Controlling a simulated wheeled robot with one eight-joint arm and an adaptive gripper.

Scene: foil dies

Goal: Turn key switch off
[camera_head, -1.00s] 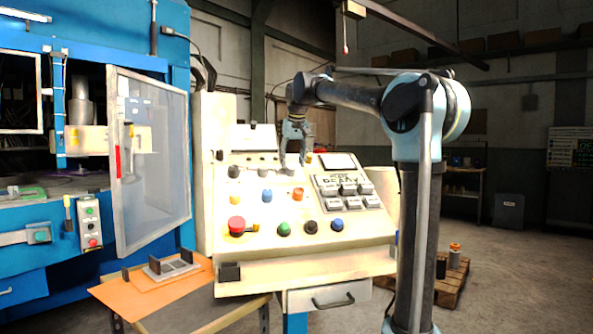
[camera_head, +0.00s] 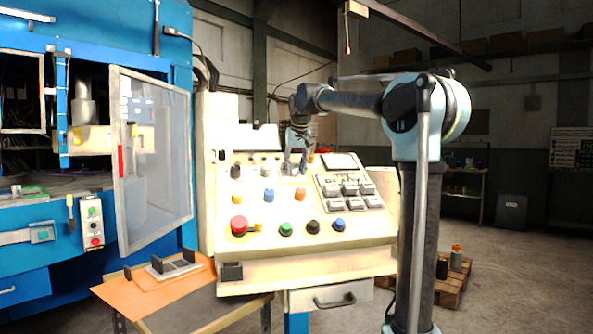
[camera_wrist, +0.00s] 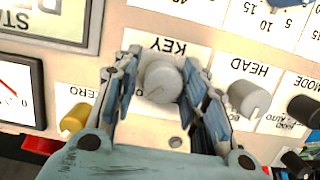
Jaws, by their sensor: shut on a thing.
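The key switch (camera_wrist: 163,82) is a grey-white round knob under an upside-down label reading KEY, near the middle of the wrist view. My gripper (camera_wrist: 161,72) has one blue-padded finger on each side of it and is shut on it. In the head view my gripper (camera_head: 295,165) is at the upper part of the cream control panel (camera_head: 320,262), pointing down at it. There the fingers hide the key switch. I cannot tell which way its pointer is set.
A grey HEAD knob (camera_wrist: 247,98) sits close beside the right finger, and a yellow knob (camera_wrist: 76,117) lies left of the left finger. A red button (camera_head: 238,225) and several coloured knobs are lower on the panel. A blue machine (camera_head: 30,255) with an open door stands left.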

